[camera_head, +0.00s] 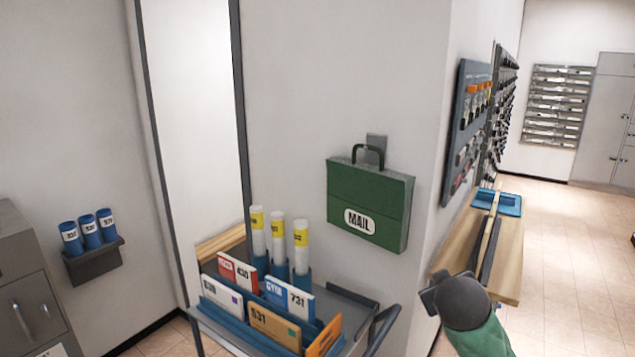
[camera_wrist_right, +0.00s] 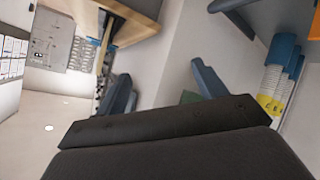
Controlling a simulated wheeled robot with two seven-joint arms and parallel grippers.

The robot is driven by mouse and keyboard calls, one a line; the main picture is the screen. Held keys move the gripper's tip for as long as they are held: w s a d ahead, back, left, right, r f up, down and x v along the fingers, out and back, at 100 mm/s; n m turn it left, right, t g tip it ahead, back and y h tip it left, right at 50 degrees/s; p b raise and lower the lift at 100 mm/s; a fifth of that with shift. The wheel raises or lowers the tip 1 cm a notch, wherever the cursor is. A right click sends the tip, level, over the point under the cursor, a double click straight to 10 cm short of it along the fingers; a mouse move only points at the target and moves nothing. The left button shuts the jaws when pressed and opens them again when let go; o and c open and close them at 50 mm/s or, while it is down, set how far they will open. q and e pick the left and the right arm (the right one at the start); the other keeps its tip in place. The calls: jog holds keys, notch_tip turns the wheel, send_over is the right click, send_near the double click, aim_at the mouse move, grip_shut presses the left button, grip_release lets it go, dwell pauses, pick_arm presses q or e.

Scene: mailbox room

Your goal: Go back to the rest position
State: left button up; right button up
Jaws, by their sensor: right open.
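My right arm comes in at the bottom right of the head view, green with a dark wrist. Its gripper (camera_head: 434,292) is to the right of the mail cart and in front of the wooden wall shelf. In the right wrist view the two blue-grey fingers of this gripper (camera_wrist_right: 160,90) stand apart with nothing between them. The dark gripper body fills the lower part of that view. My left gripper is not in view.
A cart (camera_head: 350,297) with envelopes and several yellow-labelled tubes stands close by. A green MAIL case (camera_head: 370,203) hangs on the wall behind it. A wooden shelf (camera_head: 510,262) with a blue tray (camera_head: 497,202) juts out at right. The floor further right is clear.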

jog(key=s+a+f+g+y, duration=0.1)
jog(key=s+a+f, duration=0.25)
jog(key=f, duration=0.25)
jog(key=s+a+f+g+y, duration=0.1)
jog(key=s+a+f+g, duration=0.1)
jog(key=s+f, duration=0.4)
jog(key=s+a+f+g+y, duration=0.1)
jog(key=s+a+f+g, duration=0.2)
jog(key=s+f, duration=0.9)
jog(key=s+a+f+m+g+y, duration=0.1)
jog(key=s+a+f+g, duration=0.2)
jog(key=s+f, duration=0.9)
jog(key=s+g, duration=0.1)
jog(key=s, duration=0.3)
jog(key=shift+s, duration=0.4)
